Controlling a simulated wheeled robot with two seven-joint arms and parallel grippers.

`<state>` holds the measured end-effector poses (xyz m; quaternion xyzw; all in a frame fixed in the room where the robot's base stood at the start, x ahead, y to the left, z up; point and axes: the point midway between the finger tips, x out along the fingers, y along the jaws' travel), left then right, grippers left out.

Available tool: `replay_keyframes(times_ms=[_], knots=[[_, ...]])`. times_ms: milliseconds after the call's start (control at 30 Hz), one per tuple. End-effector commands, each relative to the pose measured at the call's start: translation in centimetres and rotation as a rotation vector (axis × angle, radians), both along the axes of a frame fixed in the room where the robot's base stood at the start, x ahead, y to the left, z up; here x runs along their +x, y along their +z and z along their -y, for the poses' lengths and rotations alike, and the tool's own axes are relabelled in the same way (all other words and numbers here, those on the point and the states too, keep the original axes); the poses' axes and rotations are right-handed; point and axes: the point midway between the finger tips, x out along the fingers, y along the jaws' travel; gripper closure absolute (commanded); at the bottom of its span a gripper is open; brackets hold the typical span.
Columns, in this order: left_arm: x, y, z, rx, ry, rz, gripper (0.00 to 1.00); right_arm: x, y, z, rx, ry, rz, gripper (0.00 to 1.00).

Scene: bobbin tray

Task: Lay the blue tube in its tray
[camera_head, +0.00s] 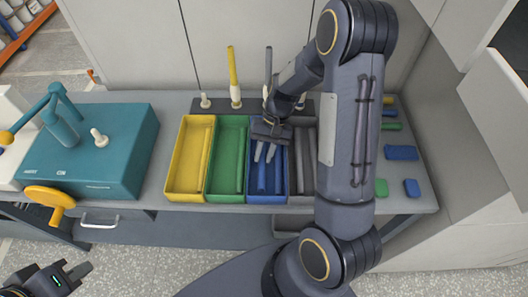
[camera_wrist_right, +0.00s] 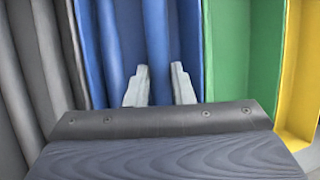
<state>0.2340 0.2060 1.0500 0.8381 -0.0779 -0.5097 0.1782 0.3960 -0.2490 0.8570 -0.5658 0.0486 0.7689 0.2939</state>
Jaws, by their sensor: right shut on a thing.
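The blue tray (camera_head: 267,199) stands between the green and grey trays on the bench. My right gripper (camera_head: 265,153) points down into it. In the right wrist view, the blue tube (camera_wrist_right: 157,45) runs lengthwise between the two pale fingers (camera_wrist_right: 159,85), which are shut on it. The tube lies along the tray's length, within its walls. Whether it touches the tray floor cannot be told. Other blue lengthwise forms show beside it in the tray. My left gripper (camera_head: 74,274) is at the bottom left, away from the bench, with its fingers apart and empty.
A yellow tray (camera_head: 168,185), green tray (camera_head: 225,199) and grey tray (camera_head: 302,200) stand in the row. Behind are pegs, with a yellow tube (camera_head: 232,66) upright on one. A teal machine (camera_head: 125,150) stands left. Coloured blocks (camera_head: 401,153) lie right, past my right arm.

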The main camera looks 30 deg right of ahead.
Motion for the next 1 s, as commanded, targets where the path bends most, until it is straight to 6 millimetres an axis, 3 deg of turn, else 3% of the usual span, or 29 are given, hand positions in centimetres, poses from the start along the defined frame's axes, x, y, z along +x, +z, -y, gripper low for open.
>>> replay_keyframes(times_ms=[33, 200, 533, 1000], knots=[[0.0, 0.0, 0.0, 0.0, 0.0, 0.0, 1.0, 0.0, 0.0, 0.0, 0.0, 0.0, 0.0, 0.76], [0.0, 0.0, 0.0, 0.0, 0.0, 0.0, 1.0, 0.0, 0.0, 0.0, 0.0, 0.0, 0.0, 0.54], [0.0, -0.1, 0.0, 0.0, 0.0, 0.0, 1.0, 0.2, 0.6, 0.3, 0.0, 0.001, 0.003, 0.53], [0.0, -0.4, 0.0, 0.0, 0.0, 0.0, 1.0, 1.4, 6.7, 3.0, -0.001, -0.001, 0.001, 0.53]])
